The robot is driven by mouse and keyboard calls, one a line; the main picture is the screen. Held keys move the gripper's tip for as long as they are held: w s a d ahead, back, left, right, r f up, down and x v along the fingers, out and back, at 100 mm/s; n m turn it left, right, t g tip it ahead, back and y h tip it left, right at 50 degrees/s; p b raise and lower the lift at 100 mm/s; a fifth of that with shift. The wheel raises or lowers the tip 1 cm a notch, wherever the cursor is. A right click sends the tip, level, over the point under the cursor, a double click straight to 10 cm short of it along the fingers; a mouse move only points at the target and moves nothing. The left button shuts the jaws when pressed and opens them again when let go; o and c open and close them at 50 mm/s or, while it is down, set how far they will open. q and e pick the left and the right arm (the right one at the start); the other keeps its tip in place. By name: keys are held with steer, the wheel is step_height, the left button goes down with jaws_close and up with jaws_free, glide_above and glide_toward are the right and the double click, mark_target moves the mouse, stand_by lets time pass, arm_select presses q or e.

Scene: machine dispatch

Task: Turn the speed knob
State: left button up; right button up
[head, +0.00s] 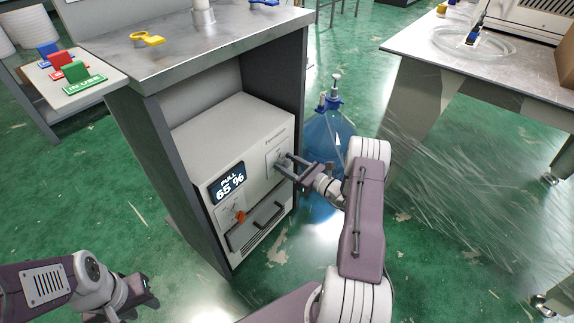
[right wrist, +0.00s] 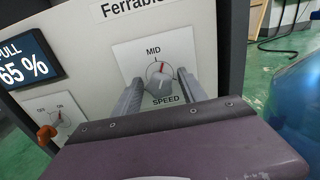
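The speed knob (right wrist: 159,82) is a grey knob on a white plate marked MID and SPEED, on the front of a white machine (head: 235,140). Its red pointer mark is near the top, close to MID. My right gripper (head: 286,166) is at the plate. In the right wrist view its two fingers (right wrist: 158,90) stand on either side of the knob, with small gaps visible; contact cannot be made out. In the head view the fingers largely hide the knob. My left gripper (head: 148,293) is low at the left, away from the machine, with nothing visible in it.
The machine sits inside a grey bench (head: 150,62). Its display (head: 228,183) reads PULL 65 %. An orange switch (right wrist: 47,132) by an ON mark and a drawer handle are below. A blue bottle (head: 325,135) stands right of the bench. A table (head: 425,50) is farther right.

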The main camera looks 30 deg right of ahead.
jaws_close()
steer(key=shift+r+m+p, duration=0.25)
steer(key=shift+m+p, duration=0.65)
steer(key=shift+p, duration=0.1)
steer(key=shift+f+m, duration=0.2)
steer(key=shift+m, duration=0.4)
steer(key=shift+o, duration=1.2)
jaws_free()
